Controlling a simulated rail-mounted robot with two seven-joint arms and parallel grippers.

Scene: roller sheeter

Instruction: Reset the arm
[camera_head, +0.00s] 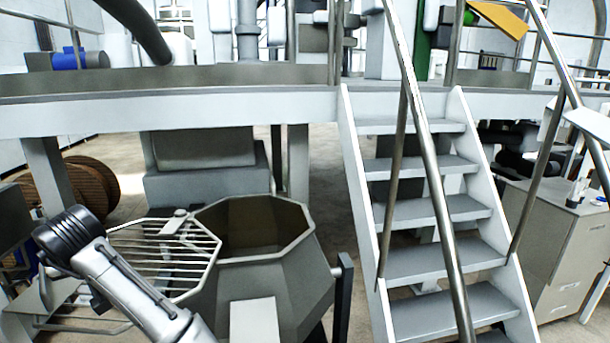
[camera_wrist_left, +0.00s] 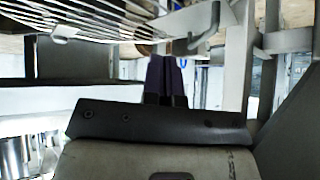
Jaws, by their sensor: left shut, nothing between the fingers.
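My left arm (camera_head: 130,285) rises from the bottom of the head view and leans up and left in front of the grated lid. Its gripper cannot be made out there. In the left wrist view, the dark fingers of my left gripper (camera_wrist_left: 166,76) are together, with nothing seen between them. A wire grate (camera_wrist_left: 120,22) shows above the fingers, and a pale frame lies beyond them. My right gripper is in neither view.
An open octagonal grey vessel (camera_head: 265,285) stands right of my left arm, its grated lid (camera_head: 165,250) swung out left. Metal stairs (camera_head: 430,210) rise to a platform (camera_head: 200,110). A cabinet (camera_head: 570,250) stands at right, a cable reel (camera_head: 75,187) at left.

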